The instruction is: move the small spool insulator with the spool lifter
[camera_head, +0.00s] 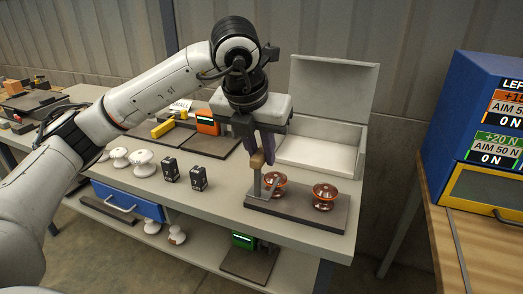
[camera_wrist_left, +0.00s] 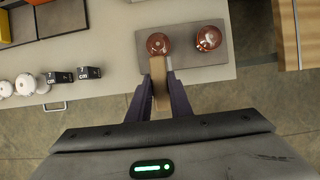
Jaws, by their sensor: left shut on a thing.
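My left gripper (camera_head: 262,148) is shut on the wooden handle of the spool lifter (camera_head: 257,161), which also shows in the left wrist view (camera_wrist_left: 161,97). The lifter's grey metal end reaches down beside the left brown spool insulator (camera_head: 276,185). Whether it touches or engages the spool I cannot tell. A second brown spool insulator (camera_head: 325,197) stands upright to the right. Both stand on a dark mat (camera_head: 296,212) at the table's right end. In the left wrist view the spools (camera_wrist_left: 158,43) are just beyond the fingertips (camera_wrist_left: 159,76). My right gripper is not in view.
An open white box (camera_head: 320,150) stands behind the mat. White insulators (camera_head: 143,163) and two black blocks (camera_head: 198,178) are to the left on the table. A blue cabinet (camera_head: 480,120) stands on a wooden bench at right. A lower shelf holds more items.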

